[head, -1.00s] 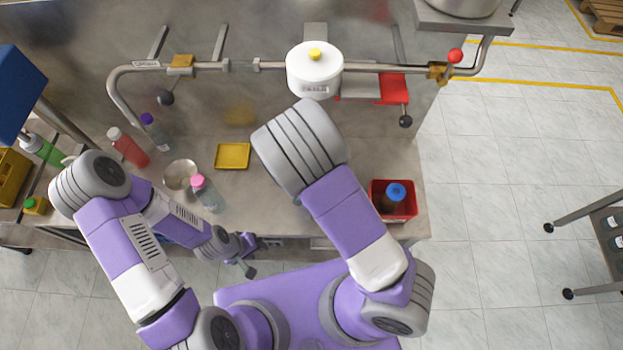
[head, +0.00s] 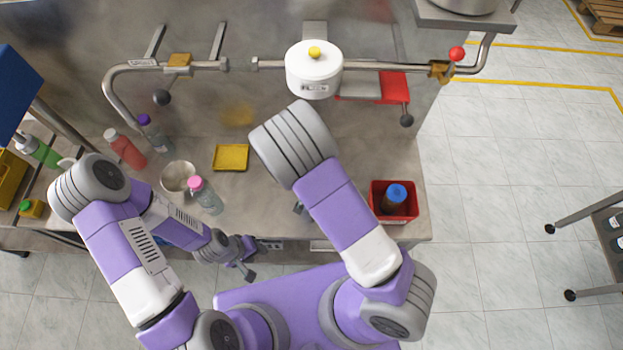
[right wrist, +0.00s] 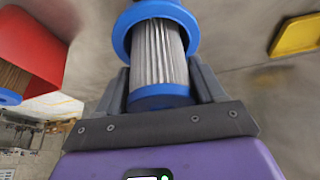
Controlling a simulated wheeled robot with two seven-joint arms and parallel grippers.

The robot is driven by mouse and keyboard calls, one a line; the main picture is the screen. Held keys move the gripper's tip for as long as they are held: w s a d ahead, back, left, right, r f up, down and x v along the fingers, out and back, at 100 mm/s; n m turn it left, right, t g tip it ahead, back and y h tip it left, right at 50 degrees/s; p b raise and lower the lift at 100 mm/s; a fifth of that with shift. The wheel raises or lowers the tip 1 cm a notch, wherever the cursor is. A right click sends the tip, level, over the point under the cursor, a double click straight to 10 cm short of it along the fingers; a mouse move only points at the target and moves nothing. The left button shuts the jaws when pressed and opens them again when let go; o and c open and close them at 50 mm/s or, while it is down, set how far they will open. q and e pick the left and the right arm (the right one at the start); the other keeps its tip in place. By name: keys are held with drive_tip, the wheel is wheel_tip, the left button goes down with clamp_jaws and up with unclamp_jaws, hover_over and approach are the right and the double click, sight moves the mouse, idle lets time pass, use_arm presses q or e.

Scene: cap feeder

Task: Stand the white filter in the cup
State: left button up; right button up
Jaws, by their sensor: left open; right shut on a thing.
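The white filter (right wrist: 160,55), with pale grey-white pleats and blue end caps, is in my right gripper (right wrist: 160,88), which is shut on it in the right wrist view. In the head view the filter is hidden behind my right arm. A small grey part beside that arm may belong to the right gripper. A round metal cup (head: 177,178) stands on the bench, left of the yellow tray; it looks empty. My left gripper (head: 247,257) is open and empty at the bench's front edge.
A red bin (head: 410,212) holds a brown filter with a blue cap (head: 396,191); the bin also shows in the wrist view (right wrist: 35,45). A pink-capped bottle (head: 207,196) is close beside the cup. A red bottle (head: 127,150) stands farther left. The yellow tray (head: 230,157) lies mid-bench.

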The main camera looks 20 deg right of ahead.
drive_tip(key=o, duration=1.1)
drive_tip(key=p+v, duration=0.4)
drive_tip(key=v, duration=0.9)
drive_tip(key=s+d+f+n+g, duration=0.1)
drive_tip(key=s+d+f+g, duration=0.3)
drive_tip(key=f, duration=0.6)
drive_tip(key=s+a+f+n+y, duration=0.1)
drive_tip(key=s+a+f+y, duration=0.3)
drive_tip(key=s+f+y, duration=0.2)
drive_tip(key=shift+s+a+t, duration=0.2)
drive_tip(key=shift+s+t, duration=0.1)
drive_tip(key=shift+s, duration=0.35)
drive_tip(key=shift+s, duration=0.1)
